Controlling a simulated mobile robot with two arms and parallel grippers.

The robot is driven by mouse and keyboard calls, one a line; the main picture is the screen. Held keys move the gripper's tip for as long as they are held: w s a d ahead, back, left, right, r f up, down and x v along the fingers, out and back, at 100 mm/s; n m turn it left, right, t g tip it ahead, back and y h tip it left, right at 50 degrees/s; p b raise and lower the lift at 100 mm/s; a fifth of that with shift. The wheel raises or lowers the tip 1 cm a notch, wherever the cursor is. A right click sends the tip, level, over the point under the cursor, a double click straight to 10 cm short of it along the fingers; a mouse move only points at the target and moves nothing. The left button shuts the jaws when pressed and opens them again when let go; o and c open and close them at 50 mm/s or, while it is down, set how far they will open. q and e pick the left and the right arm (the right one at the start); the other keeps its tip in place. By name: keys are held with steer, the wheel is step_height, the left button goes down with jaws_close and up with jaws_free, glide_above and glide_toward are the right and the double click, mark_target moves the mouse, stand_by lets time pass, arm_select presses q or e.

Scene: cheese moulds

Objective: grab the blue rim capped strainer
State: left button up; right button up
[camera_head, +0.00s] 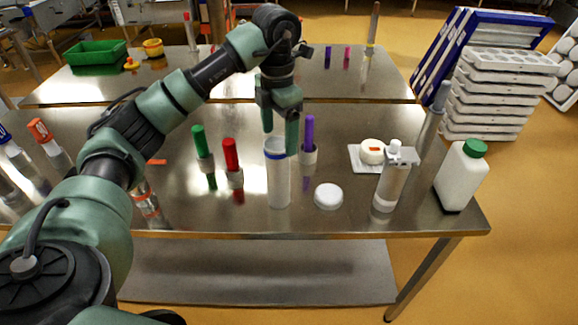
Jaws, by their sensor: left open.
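The strainer is a tall white cylinder (278,182) with a blue rim (273,154) at its top. It stands upright near the front edge of the steel table. My left gripper (280,143) points down over it with its fingers apart. One finger hangs above the rim, and the other overlaps the rim's right side in the picture. I cannot tell whether either finger touches. The fingers partly hide the strainer's top, so I cannot tell whether a cap is on it. My right gripper is not in view.
A white round lid-like piece (328,196) lies right of the strainer. Green (201,142), red (232,156) and purple (308,133) upright tools stand close by. A white dispenser (395,180) and green-capped bottle (462,176) stand farther right.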

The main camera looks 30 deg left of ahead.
mark_target(277, 160)
arm_select(q)
steer(key=f, duration=0.1)
steer(key=s+f+p, duration=0.1)
steer(key=shift+f, duration=0.35)
steer(key=f, duration=0.1)
steer(key=f+p, duration=0.1)
steer(key=f, duration=0.1)
steer(key=shift+s+d+f+p, duration=0.1)
steer(key=shift+s+f+p, duration=0.1)
steer(key=shift+f+p, duration=0.1)
steer(key=shift+f, duration=0.55)
steer(key=c, duration=1.5)
steer(key=shift+c, duration=1)
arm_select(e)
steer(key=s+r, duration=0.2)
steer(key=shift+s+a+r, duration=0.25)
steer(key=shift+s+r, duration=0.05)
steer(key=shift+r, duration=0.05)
arm_select(q)
steer(key=shift+w+r, duration=0.1)
steer(key=shift+r, duration=0.05)
